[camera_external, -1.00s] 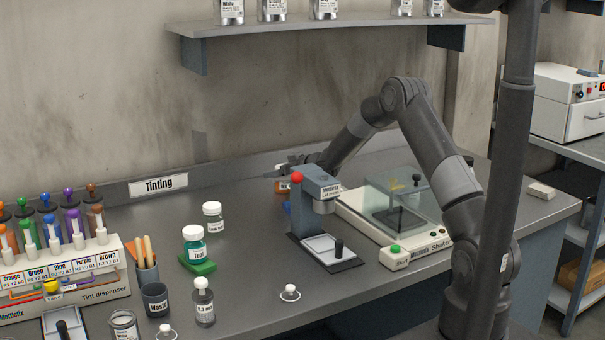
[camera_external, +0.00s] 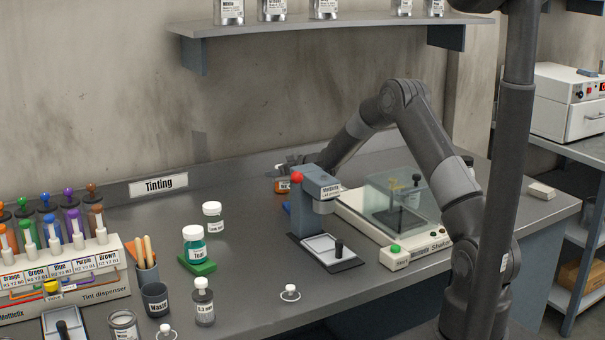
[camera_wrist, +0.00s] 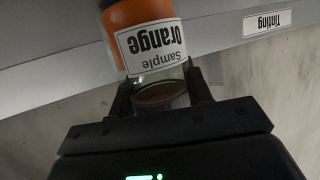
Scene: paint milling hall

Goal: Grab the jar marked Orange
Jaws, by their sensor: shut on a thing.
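The orange jar (camera_wrist: 128,20) has a white label reading "Sample Orange", upside down in the wrist view. My gripper (camera_wrist: 160,92) is shut on it, with one dark finger on each side of its clear end. In the external view the orange jar (camera_external: 282,186) shows just left of the lid press, near the back of the bench. My gripper (camera_external: 290,168) is at its top there. The press hides part of the jar, and I cannot tell whether its base touches the bench.
The lid press (camera_external: 318,190) stands close on the right, with a shaker (camera_external: 400,215) beyond it. A teal jar (camera_external: 194,240) on a green block and a small white-capped jar (camera_external: 213,220) stand to the left. A shelf (camera_external: 330,24) of tins hangs above.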

